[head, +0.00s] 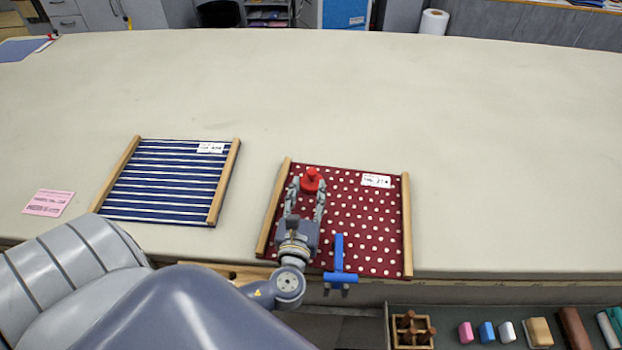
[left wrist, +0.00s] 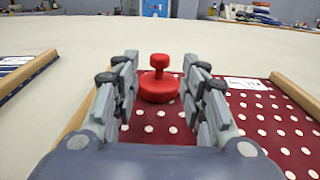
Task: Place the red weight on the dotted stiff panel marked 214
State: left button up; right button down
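The red weight (head: 311,182), a round base with a knob on top, stands upright on the upper left part of the dotted panel (head: 345,215). This panel is dark red with white dots, has wooden side rails and a white label reading about 214. My left gripper (head: 307,188) is over the panel, with its fingers apart on either side of the weight. In the left wrist view, the weight (left wrist: 159,86) shows between and just beyond the open fingertips (left wrist: 160,80), with gaps on both sides. My right gripper is not in view.
A blue striped panel (head: 168,183) with wooden rails lies to the left, near a pink card (head: 49,203). A blue T-shaped piece (head: 340,277) sits at the dotted panel's front edge. A tray of small items (head: 486,332) is lower right. The cloth table (head: 400,100) behind is clear.

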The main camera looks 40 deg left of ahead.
pick_arm(q)
jog(key=v, duration=0.5)
jog(key=shift+b, duration=0.35)
